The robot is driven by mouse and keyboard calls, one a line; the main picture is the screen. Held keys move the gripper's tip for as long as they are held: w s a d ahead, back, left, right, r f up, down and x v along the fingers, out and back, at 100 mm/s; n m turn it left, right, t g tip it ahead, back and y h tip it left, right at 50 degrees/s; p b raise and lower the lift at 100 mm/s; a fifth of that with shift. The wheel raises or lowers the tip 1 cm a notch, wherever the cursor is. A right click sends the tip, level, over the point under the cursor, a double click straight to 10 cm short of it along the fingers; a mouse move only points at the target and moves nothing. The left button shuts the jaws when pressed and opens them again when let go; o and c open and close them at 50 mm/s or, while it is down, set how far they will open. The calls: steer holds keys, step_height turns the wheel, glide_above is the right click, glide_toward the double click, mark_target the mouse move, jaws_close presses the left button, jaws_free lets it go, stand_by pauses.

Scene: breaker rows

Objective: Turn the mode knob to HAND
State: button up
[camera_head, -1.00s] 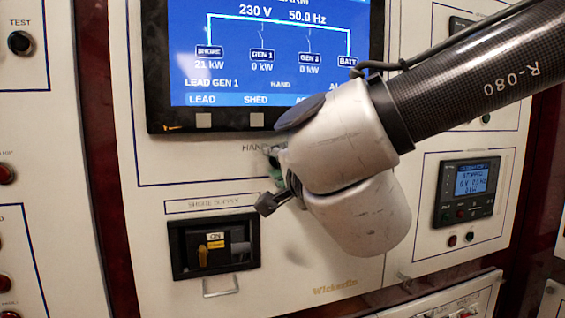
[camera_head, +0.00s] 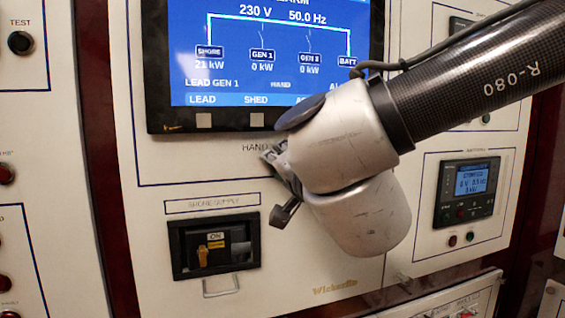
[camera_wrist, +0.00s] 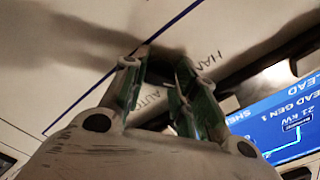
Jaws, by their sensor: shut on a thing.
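The mode knob (camera_wrist: 161,69) is mostly hidden between my fingers; only a dark part of it shows in the wrist view. My gripper (camera_wrist: 165,62) is shut on it, one finger on each side, with the fingertips close to the panel. Printed labels HAND (camera_wrist: 205,62), partly covered, and AUTO (camera_wrist: 152,98) are beside the fingers. In the head view my gripper (camera_head: 272,156) is just below the screen, and my wrist hides the knob. Which label the knob points to cannot be told.
A lit display (camera_head: 265,60) sits directly above my gripper and reads HAND in its lower line. The shore supply breaker (camera_head: 214,246) with a yellow ON lever is below left. A smaller controller (camera_head: 468,190) is at the right. Bare panel lies below my wrist.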

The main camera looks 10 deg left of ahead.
steer(key=shift+f, duration=0.1)
steer(key=o, duration=1)
steer(key=shift+s, duration=0.1)
steer(key=v, duration=1.2)
steer(key=shift+a, duration=0.1)
